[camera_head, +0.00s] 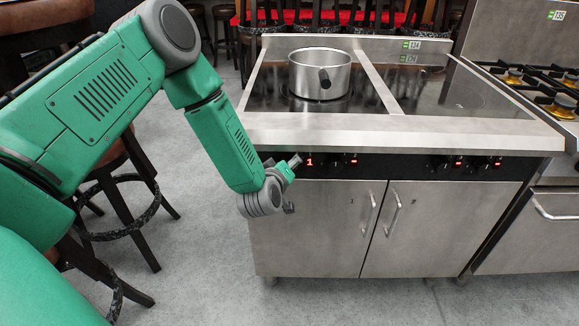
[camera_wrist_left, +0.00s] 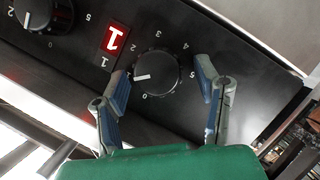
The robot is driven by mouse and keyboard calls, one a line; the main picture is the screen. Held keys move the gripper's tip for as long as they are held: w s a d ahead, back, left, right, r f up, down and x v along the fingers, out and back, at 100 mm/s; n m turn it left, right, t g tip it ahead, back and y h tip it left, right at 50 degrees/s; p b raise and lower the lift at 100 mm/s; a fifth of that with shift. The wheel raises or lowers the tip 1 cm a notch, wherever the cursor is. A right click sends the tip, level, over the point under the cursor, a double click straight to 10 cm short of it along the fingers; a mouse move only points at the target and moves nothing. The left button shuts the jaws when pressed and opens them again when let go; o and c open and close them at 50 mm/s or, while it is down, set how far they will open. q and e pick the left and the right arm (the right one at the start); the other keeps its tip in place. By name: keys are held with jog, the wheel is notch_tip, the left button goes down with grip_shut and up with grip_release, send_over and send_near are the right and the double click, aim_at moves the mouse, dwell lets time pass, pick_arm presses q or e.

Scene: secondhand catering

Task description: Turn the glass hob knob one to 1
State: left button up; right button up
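The glass hob (camera_head: 275,88) is set in a steel counter. Its leftmost front knob is mostly hidden by my left gripper (camera_head: 292,163) in the head view. In the left wrist view this black knob (camera_wrist_left: 160,72) has a scale from 0 to 5, and its white pointer faces left, toward about 1. The red display (camera_wrist_left: 114,39) beside it reads 1, and the display also shows in the head view (camera_head: 310,161). My left gripper (camera_wrist_left: 163,76) is open, with one finger on each side of the knob, apparently apart from it. My right gripper is not in view.
A second knob (camera_wrist_left: 40,14) sits beside the display. A steel pot (camera_head: 318,76) stands on the hob. Cabinet doors with handles (camera_head: 369,214) are below the panel. A gas stove (camera_head: 535,85) stands at right, stools (camera_head: 130,190) at left.

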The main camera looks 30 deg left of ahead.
pick_arm(q)
jog(key=shift+s+f, duration=0.15)
jog(key=shift+f, duration=0.05)
jog(key=v, duration=1.1)
jog(key=shift+s+r, duration=0.2)
jog(key=shift+s, duration=0.15)
jog(key=shift+d, duration=0.1)
jog(key=s+d+f+m+g+h, duration=0.2)
jog(key=s+d+f+m+g, duration=0.2)
jog(key=s+f, duration=0.3)
jog(key=s+d+f+m+g+h, duration=0.3)
jog(key=s+f+m, duration=0.1)
jog(key=s+f, duration=0.25)
jog(key=s+f+m+g, duration=0.4)
jog(key=s+g, duration=0.2)
jog(key=s, duration=0.8)
jog(key=shift+s+a+f+g+y, duration=0.2)
jog(key=shift+s+a+g+y, duration=0.1)
jog(key=shift+a, duration=0.05)
